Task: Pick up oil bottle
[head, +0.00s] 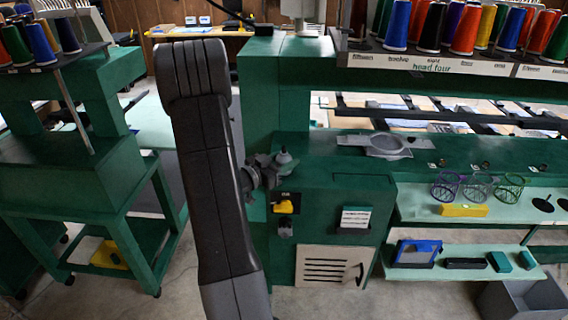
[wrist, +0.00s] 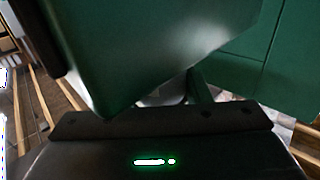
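I cannot pick out an oil bottle for sure in either view. In the head view my dark arm stands upright in front of the green machine (head: 330,195) and hides part of it. A dark grey jointed part with a small cone-shaped top (head: 284,157) shows just right of my arm; I cannot tell whether it is mine or the machine's. In the wrist view the dark body of my gripper (wrist: 160,123) runs along the bottom, with a green light below it. A green surface (wrist: 150,50) is very near in front. No fingertips and nothing held can be made out.
Thread cones (head: 470,28) stand on the rack at upper right. The shelf at right holds hoops (head: 508,187) and a yellow block (head: 462,210). A lower shelf holds a blue frame (head: 416,253) and dark boxes. A green stand (head: 80,180) is at left, with floor between.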

